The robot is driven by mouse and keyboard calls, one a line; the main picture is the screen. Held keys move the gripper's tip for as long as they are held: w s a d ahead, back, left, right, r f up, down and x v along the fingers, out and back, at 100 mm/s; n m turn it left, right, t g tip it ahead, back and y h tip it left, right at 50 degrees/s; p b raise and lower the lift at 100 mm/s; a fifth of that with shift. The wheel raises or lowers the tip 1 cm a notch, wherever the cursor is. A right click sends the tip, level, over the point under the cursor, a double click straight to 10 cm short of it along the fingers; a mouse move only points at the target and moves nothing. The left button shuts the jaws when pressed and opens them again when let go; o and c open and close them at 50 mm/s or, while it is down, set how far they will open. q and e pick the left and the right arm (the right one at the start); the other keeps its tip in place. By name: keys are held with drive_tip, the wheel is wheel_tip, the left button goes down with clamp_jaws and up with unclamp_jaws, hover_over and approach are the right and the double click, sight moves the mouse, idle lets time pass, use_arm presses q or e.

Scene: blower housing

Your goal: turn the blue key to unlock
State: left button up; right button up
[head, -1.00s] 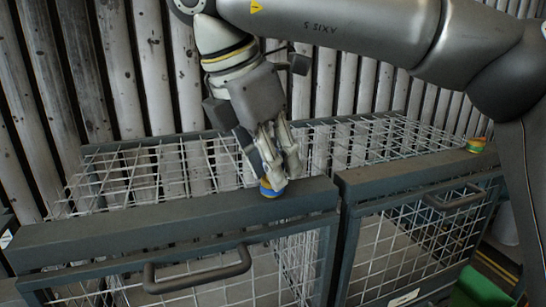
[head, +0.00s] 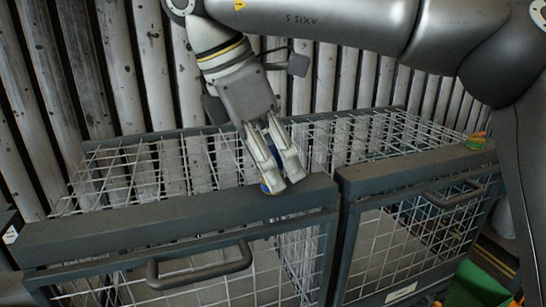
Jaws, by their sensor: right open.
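The blue key (head: 267,187) sits on the top front beam of the left wire cage, near its right end. Only a small blue part shows; the rest is hidden by my fingers. My right gripper (head: 280,188) reaches down from above with its fingertips at the key, open, one finger on the left and one on the right. I cannot tell whether the fingers touch the key. My left gripper is not in view.
The left cage (head: 100,232) and right cage (head: 400,175) stand side by side with a narrow gap, each with a front handle. A small green and orange piece (head: 476,141) sits on the right cage's beam. A green bin (head: 475,285) is at the lower right.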

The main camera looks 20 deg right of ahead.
drive_tip(key=v, duration=1.2)
idle(0.3)
